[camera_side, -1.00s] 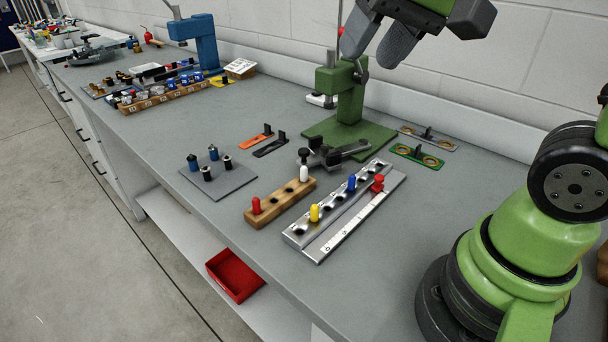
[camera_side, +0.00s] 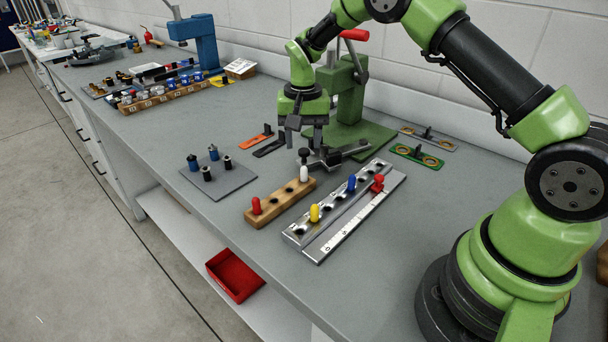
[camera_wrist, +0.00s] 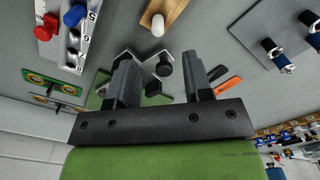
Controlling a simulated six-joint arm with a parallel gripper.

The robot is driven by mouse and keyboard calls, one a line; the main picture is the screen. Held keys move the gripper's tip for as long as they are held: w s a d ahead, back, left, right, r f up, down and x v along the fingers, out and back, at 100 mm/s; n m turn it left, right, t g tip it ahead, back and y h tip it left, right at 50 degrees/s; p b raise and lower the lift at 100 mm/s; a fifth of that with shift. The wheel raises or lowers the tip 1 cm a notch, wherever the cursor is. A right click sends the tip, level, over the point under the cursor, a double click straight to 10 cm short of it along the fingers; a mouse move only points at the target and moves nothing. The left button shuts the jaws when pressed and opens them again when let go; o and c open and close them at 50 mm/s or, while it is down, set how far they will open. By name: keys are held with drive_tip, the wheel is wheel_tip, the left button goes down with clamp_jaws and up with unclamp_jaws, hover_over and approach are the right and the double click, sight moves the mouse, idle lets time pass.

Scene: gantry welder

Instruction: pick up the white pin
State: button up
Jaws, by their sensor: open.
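The white pin (camera_side: 304,174) stands upright at the far end of the wooden block (camera_side: 281,203). It also shows as a white rounded top in the wrist view (camera_wrist: 158,26), on the wooden block's end (camera_wrist: 149,11). My gripper (camera_side: 303,138) is open and points down, with nothing between its fingers. In the wrist view my gripper (camera_wrist: 158,63) has its fingers spread either side of a black knob (camera_wrist: 164,69), and the white pin lies beyond the fingertips. The side view shows the gripper above and behind the pin, apart from it.
A red pin (camera_side: 256,205) stands in the block's near end. A metal rail (camera_side: 330,226) with yellow, blue and red pieces lies to the right. A dark clamp (camera_side: 326,157) and green press (camera_side: 348,92) stand close behind. A grey plate with pegs (camera_side: 218,182) lies left.

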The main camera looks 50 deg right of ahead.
sight(304, 167)
drive_tip(key=f, duration=0.8)
drive_tip(key=shift+s+a, duration=0.15)
drive_tip(key=shift+s, duration=0.1)
drive_tip(key=shift+c, duration=0.4)
clamp_jaws()
